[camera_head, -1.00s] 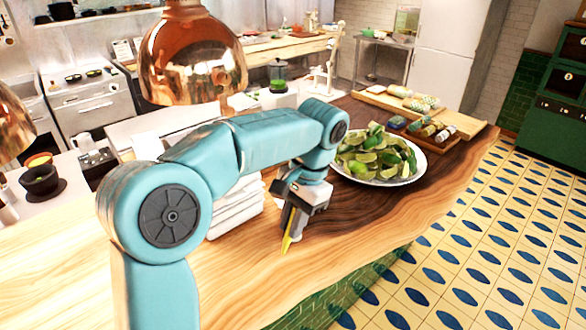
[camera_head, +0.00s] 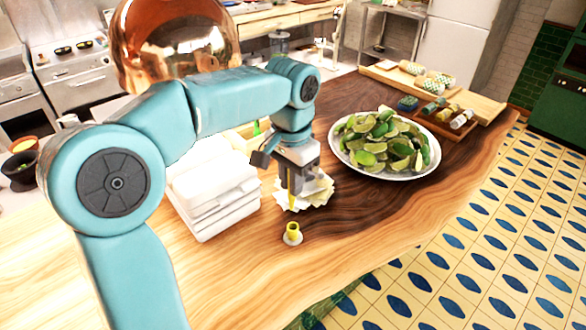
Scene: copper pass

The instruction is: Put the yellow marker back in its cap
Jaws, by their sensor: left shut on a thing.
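My left gripper (camera_head: 291,184) is shut on the yellow marker (camera_head: 292,201). The marker points down, nearly upright, and only its lower end shows below the jaws. The yellow cap (camera_head: 293,228) stands upright on a small pale round base (camera_head: 292,239) on the wooden counter. In the picture the marker's lower end is just above the cap, with a small gap between them; I cannot tell the exact depth between them. My right gripper is out of view.
A stack of white folded cloths or boxes (camera_head: 212,197) stands left of the gripper. Crumpled cream paper (camera_head: 318,191) lies behind the marker. A plate of limes (camera_head: 345,158) is to the right. A copper lamp (camera_head: 175,38) hangs above. The counter (camera_head: 345,245) right of the cap is clear.

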